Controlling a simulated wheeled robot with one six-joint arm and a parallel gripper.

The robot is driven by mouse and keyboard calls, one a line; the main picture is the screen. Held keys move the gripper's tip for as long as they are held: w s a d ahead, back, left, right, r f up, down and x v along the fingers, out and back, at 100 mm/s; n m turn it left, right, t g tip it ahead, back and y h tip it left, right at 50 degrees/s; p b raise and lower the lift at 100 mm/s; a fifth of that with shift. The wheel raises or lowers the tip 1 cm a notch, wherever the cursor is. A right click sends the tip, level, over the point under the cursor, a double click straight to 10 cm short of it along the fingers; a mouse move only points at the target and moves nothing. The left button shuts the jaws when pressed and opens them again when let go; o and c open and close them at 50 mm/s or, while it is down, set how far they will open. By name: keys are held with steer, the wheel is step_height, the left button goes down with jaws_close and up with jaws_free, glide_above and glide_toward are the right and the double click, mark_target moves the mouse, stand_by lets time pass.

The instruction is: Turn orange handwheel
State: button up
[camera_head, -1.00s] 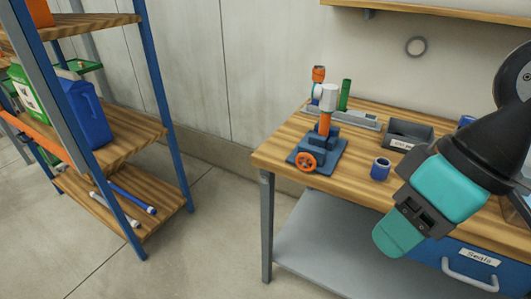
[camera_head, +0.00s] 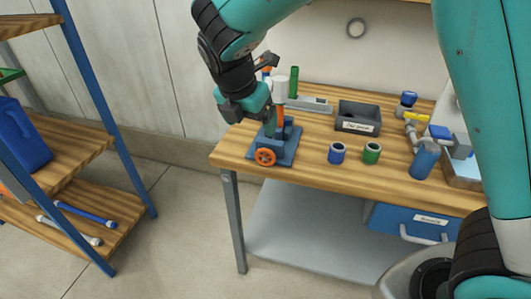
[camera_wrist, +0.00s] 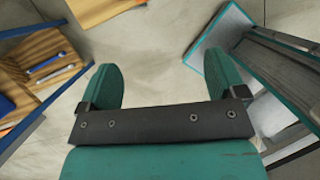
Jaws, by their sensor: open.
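The orange handwheel (camera_head: 265,157) is on the front of a small dark blue pump stand (camera_head: 285,150) at the left front corner of the workbench. The wheel is in plain view and apart from the fingers. In the wrist view my gripper (camera_wrist: 163,80) is open and empty, with floor between its fingers. The handwheel does not show there.
A blue cup (camera_head: 337,154), a green cup (camera_head: 371,153) and a grey bin (camera_head: 345,122) stand on the workbench (camera_head: 300,170) right of the stand. Piping with a blue cylinder (camera_head: 424,160) is farther right. A blue-framed shelf (camera_head: 95,120) is at left, with free floor between.

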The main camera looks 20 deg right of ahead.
mark_target(266, 153)
steer(key=w+d+f+n, duration=0.1)
steer(key=w+f, duration=0.1)
steer(key=f, duration=0.3)
steer(key=w+d+f, duration=0.2)
steer(key=f, duration=0.4)
steer(key=w+d+f+n+p, duration=0.1)
steer(key=w+d+f, duration=0.1)
steer(key=f, duration=0.3)
steer(key=shift+d+f+n+h, duration=0.25)
steer(key=shift+f+n+h, duration=0.05)
steer(key=shift+f+h, duration=0.1)
steer(key=c, duration=0.9)
steer(key=shift+d+t+y+b, duration=0.1)
steer(key=shift+t+y+b, duration=0.35)
steer(key=shift+t+y, duration=0.35)
steer(key=shift+y, duration=0.4)
steer(key=o, duration=0.9)
